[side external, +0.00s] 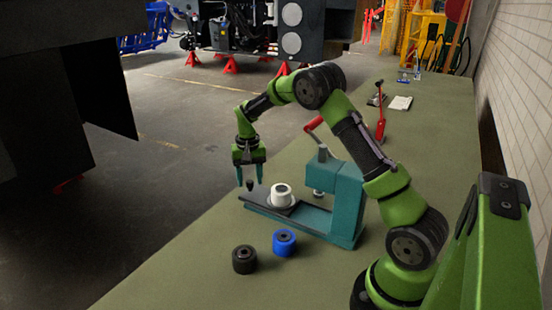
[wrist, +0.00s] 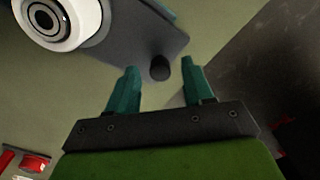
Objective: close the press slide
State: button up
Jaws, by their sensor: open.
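The teal press (side external: 347,200) stands on the bench with its red lever (side external: 315,124) raised. Its dark slide (side external: 262,203) sticks out to the left, clear of the press head, and carries a white ring-shaped part (side external: 282,195). A small black knob (side external: 250,184) stands at the slide's outer end. My gripper (side external: 249,180) is open, pointing down over that end. In the wrist view the knob (wrist: 160,68) shows between the open fingertips of my gripper (wrist: 159,72), apart from both. The slide (wrist: 140,32) and white part (wrist: 64,20) are at the upper left.
A blue cylinder (side external: 284,242) and a black cylinder (side external: 244,259) stand on the green bench (side external: 180,265) in front of the press. A red-handled tool (side external: 381,126) and small items lie behind it. The bench's left edge runs close beneath my gripper.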

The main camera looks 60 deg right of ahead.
aim_at(285, 190)
jog(key=shift+f, duration=0.25)
grip_shut()
jog(key=s, duration=1.2)
jog(key=shift+s, duration=0.1)
grip_release()
